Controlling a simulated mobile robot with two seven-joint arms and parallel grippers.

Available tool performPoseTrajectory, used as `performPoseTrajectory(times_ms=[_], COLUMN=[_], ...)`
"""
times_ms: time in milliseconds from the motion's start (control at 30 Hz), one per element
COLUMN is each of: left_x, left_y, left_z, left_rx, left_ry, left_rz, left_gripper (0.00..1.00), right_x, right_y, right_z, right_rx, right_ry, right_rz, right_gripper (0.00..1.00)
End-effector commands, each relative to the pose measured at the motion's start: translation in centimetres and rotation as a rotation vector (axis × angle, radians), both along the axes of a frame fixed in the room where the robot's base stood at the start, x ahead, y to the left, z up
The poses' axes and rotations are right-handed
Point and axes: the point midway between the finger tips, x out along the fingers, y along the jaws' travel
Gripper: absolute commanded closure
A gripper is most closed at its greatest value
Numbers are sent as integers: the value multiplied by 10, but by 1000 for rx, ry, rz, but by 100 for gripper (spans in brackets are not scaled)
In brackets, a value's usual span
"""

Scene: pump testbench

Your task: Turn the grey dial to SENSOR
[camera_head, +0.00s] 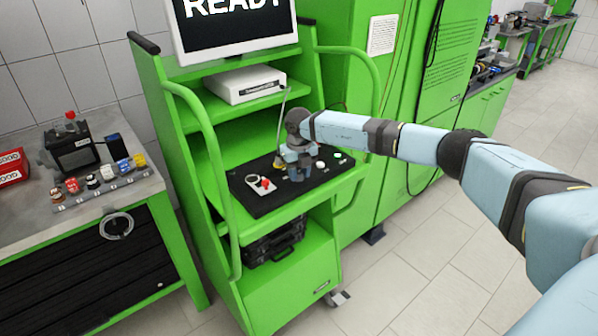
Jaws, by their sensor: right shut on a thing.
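A black control panel (250,198) lies on the shelf of the green cart. My right gripper (297,176) points down at the middle of this panel, and its arm reaches in from the right. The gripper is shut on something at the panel. The grey dial is not clearly visible; the gripper covers that part of the panel, so the dial's setting and any label cannot be read. A red knob on a light plate (262,184) is on the panel to the left of the gripper. My left gripper is not in view.
A screen reading READY (235,25) stands above a white box (244,84) on the cart. Green side handles (205,125) flank the panel. A grey bench (120,190) with a black device (72,150) and several small parts is at left. Tiled floor is free at right.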

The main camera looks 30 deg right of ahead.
Motion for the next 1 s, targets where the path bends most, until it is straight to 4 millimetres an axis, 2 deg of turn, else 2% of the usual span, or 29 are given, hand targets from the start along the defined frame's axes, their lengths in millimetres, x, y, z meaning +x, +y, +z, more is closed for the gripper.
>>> performPoseTrajectory(times_ms=[200,233,333,600,733,867,1000], left_x=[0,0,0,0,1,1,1], left_y=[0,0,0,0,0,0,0], left_z=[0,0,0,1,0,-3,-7], left_rx=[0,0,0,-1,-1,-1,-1], left_ry=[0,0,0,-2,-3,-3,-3], left_rz=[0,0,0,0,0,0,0], left_gripper=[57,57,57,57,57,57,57], right_x=[0,0,0,0,0,1,1], right_y=[0,0,0,0,0,-1,0], right_z=[0,0,0,0,9,30,63], right_rx=[0,0,0,0,1,0,0], right_ry=[0,0,0,0,-1,-4,-5], right_rz=[0,0,1,1,1,2,2], right_gripper=[91,65,43,43,43,43,43])
